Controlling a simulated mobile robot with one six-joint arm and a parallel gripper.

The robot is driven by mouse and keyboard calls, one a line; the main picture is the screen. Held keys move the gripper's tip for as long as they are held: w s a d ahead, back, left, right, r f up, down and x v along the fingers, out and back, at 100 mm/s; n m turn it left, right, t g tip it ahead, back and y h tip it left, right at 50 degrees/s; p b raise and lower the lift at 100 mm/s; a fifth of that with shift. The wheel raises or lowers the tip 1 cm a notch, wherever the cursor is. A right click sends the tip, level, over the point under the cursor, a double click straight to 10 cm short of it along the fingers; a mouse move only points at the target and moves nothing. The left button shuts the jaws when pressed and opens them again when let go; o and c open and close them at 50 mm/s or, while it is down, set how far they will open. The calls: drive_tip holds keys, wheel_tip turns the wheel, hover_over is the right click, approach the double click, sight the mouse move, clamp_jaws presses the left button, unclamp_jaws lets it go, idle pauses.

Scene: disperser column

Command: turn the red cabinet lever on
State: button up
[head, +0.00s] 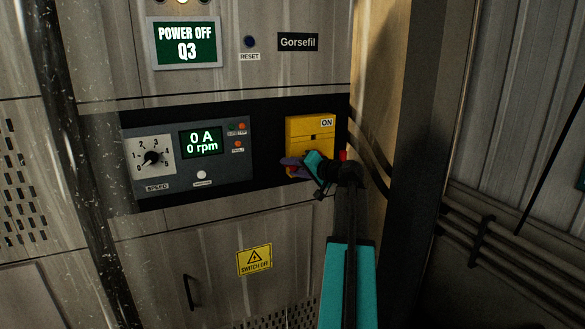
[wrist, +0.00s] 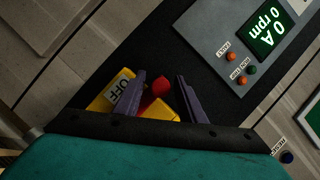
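The yellow switch box (head: 311,130) is set in the black panel strip, with an ON label at its upper right. My gripper (head: 296,166) is in front of its lower part and hides much of it. A bit of the red lever (head: 343,155) shows at the right of my gripper. In the wrist view, the red lever (wrist: 160,87) shows between the two purple fingers of my gripper (wrist: 160,77), which are apart. The yellow box (wrist: 103,105) with an OFF label lies behind the left finger. I cannot tell whether a finger touches the lever.
A screen (head: 186,46) reads POWER OFF Q3. The grey control panel (head: 185,160) left of the switch has a speed dial and reads 0 A, 0 rpm. A dark column and pipes (head: 485,240) stand to the right. A yellow warning sign (head: 254,260) is below.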

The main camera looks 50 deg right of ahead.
clamp_jaws()
drive_tip(key=shift+a, duration=0.1)
